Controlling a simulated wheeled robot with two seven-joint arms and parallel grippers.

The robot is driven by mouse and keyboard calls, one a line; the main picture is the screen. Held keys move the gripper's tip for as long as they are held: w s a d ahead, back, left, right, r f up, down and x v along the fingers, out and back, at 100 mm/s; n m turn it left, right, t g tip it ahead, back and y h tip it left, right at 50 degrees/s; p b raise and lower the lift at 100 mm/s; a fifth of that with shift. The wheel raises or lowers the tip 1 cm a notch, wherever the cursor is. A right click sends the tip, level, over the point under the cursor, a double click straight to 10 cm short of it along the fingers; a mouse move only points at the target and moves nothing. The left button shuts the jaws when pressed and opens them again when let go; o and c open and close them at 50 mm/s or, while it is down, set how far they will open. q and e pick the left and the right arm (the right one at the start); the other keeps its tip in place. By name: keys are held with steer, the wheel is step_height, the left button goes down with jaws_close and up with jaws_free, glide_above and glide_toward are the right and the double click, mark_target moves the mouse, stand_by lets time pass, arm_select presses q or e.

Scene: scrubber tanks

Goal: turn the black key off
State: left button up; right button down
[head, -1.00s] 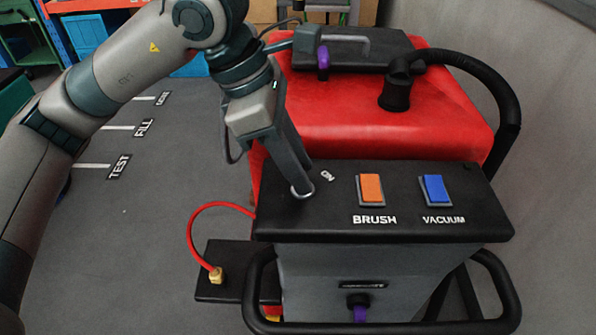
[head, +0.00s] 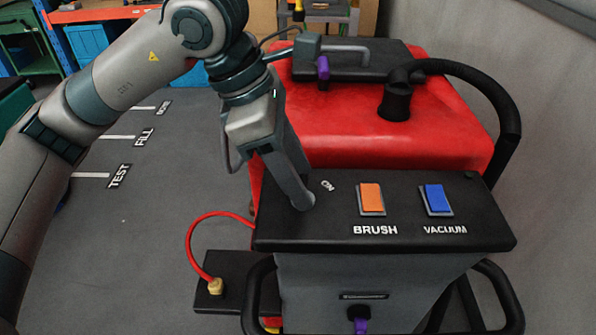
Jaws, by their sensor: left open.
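The scrubber's black control panel (head: 400,238) carries an "ON" label (head: 327,186) near its left end. My left gripper (head: 302,203) reaches down from above, with its fingertips at the panel's surface just left of that label. The black key itself does not show; the fingers cover the spot beside the label. One finger largely hides the other, and I cannot see whether anything is between them. My right gripper is not in view.
An orange BRUSH switch (head: 371,198) and a blue VACUUM switch (head: 436,198) sit right of the fingers. Behind is the red tank (head: 340,135) with a black hose (head: 500,95). A red cable (head: 192,235) loops at the left. A grey wall stands at the right.

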arm_select(q)
steer(key=shift+a+r, duration=0.15)
steer(key=shift+r, duration=0.3)
steer(key=b+v, duration=0.2)
steer(key=v, duration=1.4)
steer(key=shift+a+r, duration=0.15)
steer(key=shift+r, duration=0.05)
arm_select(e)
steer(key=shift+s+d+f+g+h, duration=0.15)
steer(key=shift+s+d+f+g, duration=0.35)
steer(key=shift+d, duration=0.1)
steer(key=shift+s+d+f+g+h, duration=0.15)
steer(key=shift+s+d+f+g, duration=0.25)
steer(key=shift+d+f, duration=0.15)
arm_select(q)
steer(key=shift+s+f, duration=0.1)
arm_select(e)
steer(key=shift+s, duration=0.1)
